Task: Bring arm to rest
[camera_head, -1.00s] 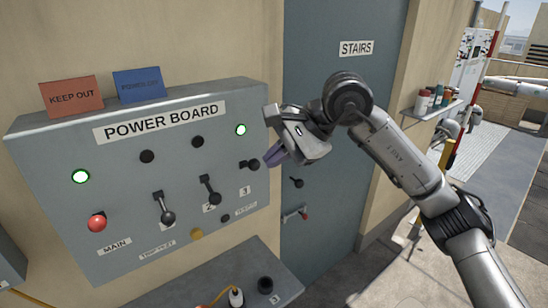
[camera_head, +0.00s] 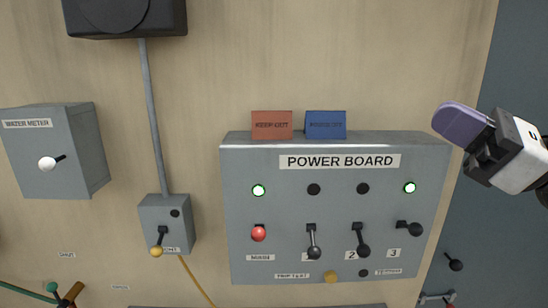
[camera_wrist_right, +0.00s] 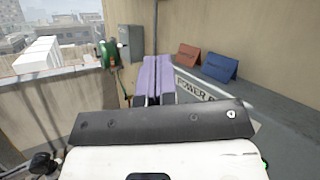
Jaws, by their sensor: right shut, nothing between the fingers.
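My right gripper (camera_head: 460,122) is at the right edge of the head view, at the upper right of the power board (camera_head: 236,180). Its purple fingers are shut with nothing between them. In the right wrist view the purple fingers (camera_wrist_right: 153,78) lie side by side, with the board's top to their right. The board has a red main knob, levers numbered to 3, and two lit green lamps, one (camera_head: 259,190) at left and one (camera_head: 410,187) at right. Levers one and 2 hang down; lever 3 (camera_head: 410,228) points sideways. My left gripper is not in view.
A red KEEP OUT sign (camera_head: 271,124) and a blue sign (camera_head: 325,124) stand on the board's top. A water meter box (camera_head: 60,150) and a small switch box (camera_head: 165,220) are on the wall at left. A blue-grey door (camera_head: 500,220) is at right.

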